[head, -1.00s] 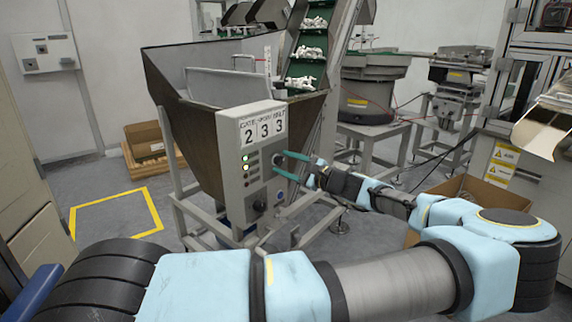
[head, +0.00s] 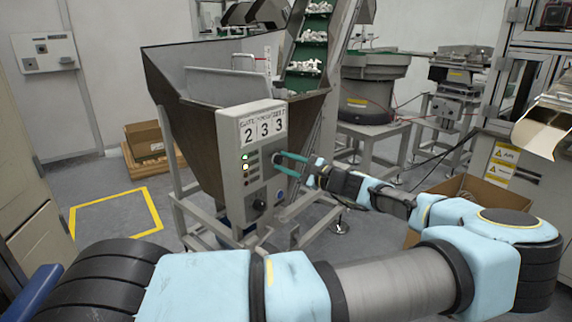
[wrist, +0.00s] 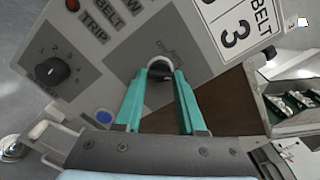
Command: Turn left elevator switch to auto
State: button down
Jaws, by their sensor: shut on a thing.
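The grey control box (head: 235,190) labelled 233 stands on the front of the hopper. Its upper switch knob (wrist: 159,72) is dark with a pale ring, and sits between my fingertips in the wrist view. My gripper (head: 277,162) reaches the box from the right, its teal fingers shut on this knob. It also shows in the wrist view (wrist: 160,80). The fingers partly hide the knob, and the marks beside it are too blurred to read. A lower black dial (wrist: 52,71) with numbers and a blue button (wrist: 103,117) are apart from my fingers.
The metal hopper (head: 185,125) and the green-cleated elevator (head: 308,50) carrying white parts rise behind the box. A bowl feeder (head: 370,90) stands behind on the right. An open cardboard box (head: 480,192) lies near my arm. Yellow floor tape (head: 150,205) marks clear floor at left.

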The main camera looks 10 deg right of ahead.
jog(key=shift+n+b, duration=2.15)
jog(key=shift+n, duration=1.85)
jog(key=shift+c, duration=2.4)
grip_release()
jog(key=shift+r, duration=0.1)
jog(key=v, duration=1)
jog(key=shift+s+d+b, duration=0.25)
jog(key=shift+s+b, duration=0.05)
jog(key=shift+b, duration=0.05)
